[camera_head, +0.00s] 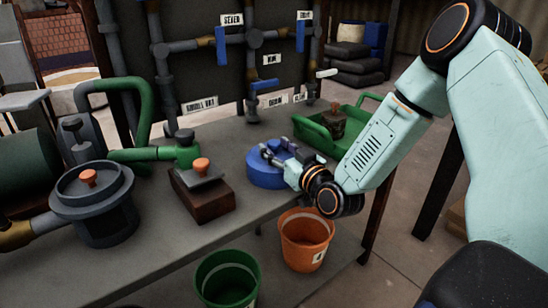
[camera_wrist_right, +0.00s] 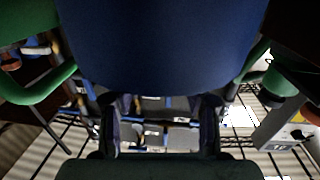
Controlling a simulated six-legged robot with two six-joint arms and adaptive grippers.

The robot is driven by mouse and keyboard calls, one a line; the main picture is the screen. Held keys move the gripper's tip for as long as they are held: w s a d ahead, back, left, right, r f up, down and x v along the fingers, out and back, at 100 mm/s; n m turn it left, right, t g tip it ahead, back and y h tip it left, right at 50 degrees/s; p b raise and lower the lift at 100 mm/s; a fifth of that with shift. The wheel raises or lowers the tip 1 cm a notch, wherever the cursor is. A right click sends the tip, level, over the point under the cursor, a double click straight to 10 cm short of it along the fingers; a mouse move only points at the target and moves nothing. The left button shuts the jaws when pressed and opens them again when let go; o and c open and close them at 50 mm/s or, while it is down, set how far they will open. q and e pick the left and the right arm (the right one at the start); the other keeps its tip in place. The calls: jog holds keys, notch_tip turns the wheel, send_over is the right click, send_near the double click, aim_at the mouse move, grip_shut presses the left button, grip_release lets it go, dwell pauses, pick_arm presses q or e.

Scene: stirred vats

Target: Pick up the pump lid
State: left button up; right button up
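A blue round piece (camera_head: 265,174), which looks like a lid, lies on the table near its right end; I cannot be sure that it is the pump lid. My right gripper (camera_head: 279,152) is over its top, with its fingers apart; I cannot tell whether they touch it. In the wrist view a blue surface (camera_wrist_right: 165,45) fills the upper middle, just ahead of the spread right fingers (camera_wrist_right: 163,122). A grey flat lid with an orange knob (camera_head: 88,178) sits on the dark round vessel (camera_head: 105,215) at left. My left gripper is not in view.
A wooden block (camera_head: 204,203) with a dark plate and orange knob stands left of the blue piece. A green tray (camera_head: 318,137) lies behind it. An orange bucket (camera_head: 305,240) and a green bucket (camera_head: 225,280) stand below the front edge. Pipes with blue valve handles (camera_head: 221,46) rise behind.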

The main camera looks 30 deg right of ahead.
grip_shut()
jog(key=shift+r, duration=0.1)
dwell(0.3)
